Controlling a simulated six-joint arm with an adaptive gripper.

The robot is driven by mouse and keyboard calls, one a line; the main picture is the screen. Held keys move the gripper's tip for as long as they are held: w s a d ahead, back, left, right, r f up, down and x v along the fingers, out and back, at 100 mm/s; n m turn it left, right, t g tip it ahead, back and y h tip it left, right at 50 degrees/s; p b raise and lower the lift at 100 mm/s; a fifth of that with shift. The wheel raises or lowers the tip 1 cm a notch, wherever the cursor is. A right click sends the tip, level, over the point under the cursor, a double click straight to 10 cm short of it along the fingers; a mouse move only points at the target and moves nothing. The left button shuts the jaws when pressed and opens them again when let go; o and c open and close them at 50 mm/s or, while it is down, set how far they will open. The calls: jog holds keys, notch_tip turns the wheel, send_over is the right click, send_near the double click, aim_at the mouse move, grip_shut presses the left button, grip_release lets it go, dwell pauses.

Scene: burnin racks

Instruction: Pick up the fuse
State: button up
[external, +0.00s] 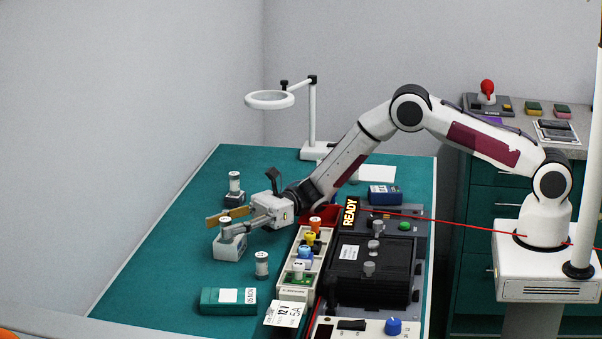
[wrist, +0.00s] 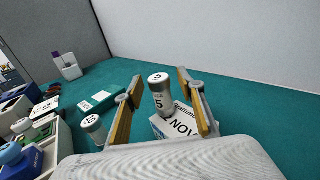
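A silver-and-white cylindrical fuse (wrist: 160,97) with a 5 on its side stands upright between my fingers in the wrist view. It appears to stand in or just in front of a white printed block (wrist: 181,122); I cannot tell which. My gripper (wrist: 159,84) is open, its wood-coloured finger pads to either side of the fuse with gaps showing. In the external view my gripper (external: 221,227) is low over the white block (external: 228,248), and the fingers partly hide the fuse. A similar cylinder (external: 261,264) stands on the mat nearer the camera, and another (external: 234,182) stands farther back.
A pale rack (external: 296,293) with coloured knobs and a black tester (external: 372,268) stand right of my gripper. A green box (external: 228,301) lies at the front. A ring lamp (external: 270,100) stands behind. The mat's left side is clear.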

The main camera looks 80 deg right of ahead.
aim_at(224, 219)
grip_shut()
jog(key=shift+r, duration=0.15)
jog(key=shift+r, duration=4.85)
